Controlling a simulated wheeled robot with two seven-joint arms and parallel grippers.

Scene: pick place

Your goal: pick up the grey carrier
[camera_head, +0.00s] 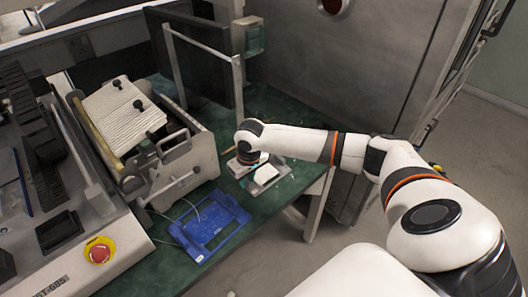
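A small grey carrier (270,183) lies on the green bench top near its right edge. It has a pale piece on its upper side. My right gripper (248,160) is right at the carrier, reaching down over its left part from above. The wrist hides most of the fingers, so I cannot see whether they are open or shut, or whether they touch the carrier. My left gripper is outside the view.
A blue frame (208,224) lies on the green bench (262,208) in front. A grey machine with a ribbed cover (124,115) stands to the left. A red emergency button (99,252) is at lower left. A metal post frame (238,88) stands behind.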

